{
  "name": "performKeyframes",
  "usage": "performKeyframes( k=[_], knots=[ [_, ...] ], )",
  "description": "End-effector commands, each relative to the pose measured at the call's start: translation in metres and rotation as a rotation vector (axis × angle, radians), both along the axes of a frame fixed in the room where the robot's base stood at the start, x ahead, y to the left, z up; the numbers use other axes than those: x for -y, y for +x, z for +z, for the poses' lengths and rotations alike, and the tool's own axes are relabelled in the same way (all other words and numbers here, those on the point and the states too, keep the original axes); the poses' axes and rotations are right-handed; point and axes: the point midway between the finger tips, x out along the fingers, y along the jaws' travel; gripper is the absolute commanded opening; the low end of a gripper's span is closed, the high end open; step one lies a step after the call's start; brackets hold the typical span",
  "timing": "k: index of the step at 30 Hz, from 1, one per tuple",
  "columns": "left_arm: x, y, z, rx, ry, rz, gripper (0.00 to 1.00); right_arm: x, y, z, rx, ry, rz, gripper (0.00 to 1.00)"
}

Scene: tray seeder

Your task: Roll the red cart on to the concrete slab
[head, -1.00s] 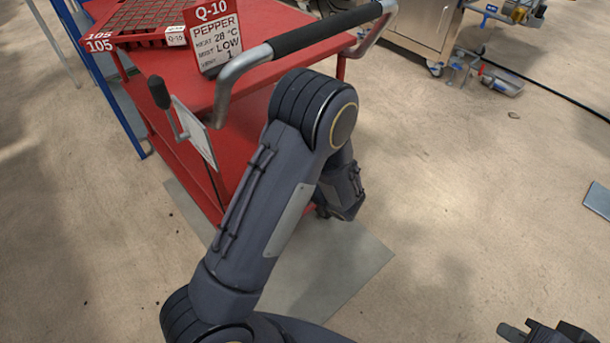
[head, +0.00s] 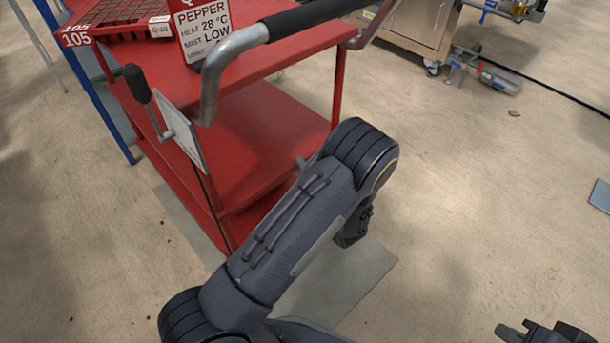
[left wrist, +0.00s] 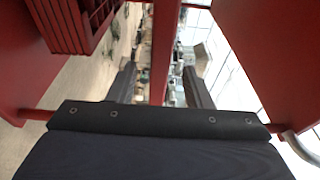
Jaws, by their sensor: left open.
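The red cart (head: 262,115) stands at the upper left in the head view, with its dark-gripped handle (head: 232,52) towards me. A flat grey slab (head: 370,262) lies on the floor around the cart's near end, partly covered by my left arm. My left gripper is hidden behind its arm in the head view. In the left wrist view my left gripper (left wrist: 160,82) is open, with a red post (left wrist: 163,45) seen beyond and between its fingers. I cannot tell whether they touch. My right gripper (head: 545,333) is cut off at the lower right, away from the cart.
A red tray (head: 125,14) and a sign card (head: 203,30) stand on the cart top. A hand crank (head: 140,85) and a white plate hang at its near side. Blue posts (head: 75,60) stand left. A steel cabinet (head: 420,30) is behind. Floor at right is mostly clear.

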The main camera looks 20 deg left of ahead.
Motion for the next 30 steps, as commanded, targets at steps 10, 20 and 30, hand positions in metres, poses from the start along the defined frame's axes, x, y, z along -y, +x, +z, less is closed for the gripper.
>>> performKeyframes(
  k=[10,20,30],
  knots=[
    [-0.044,0.029,-0.002,0.001,-0.001,0.003,0.45,0.0,0.0,-0.014,0.0,0.0,0.0,0.0],
    [-0.056,0.037,0.0,-0.001,-0.001,0.0,0.45,0.0,0.0,-0.015,0.0,0.0,0.0,0.0],
    [-0.055,0.037,0.0,0.0,0.0,0.001,0.22,0.0,0.0,-0.015,0.0,0.0,0.0,0.0]
  ],
)
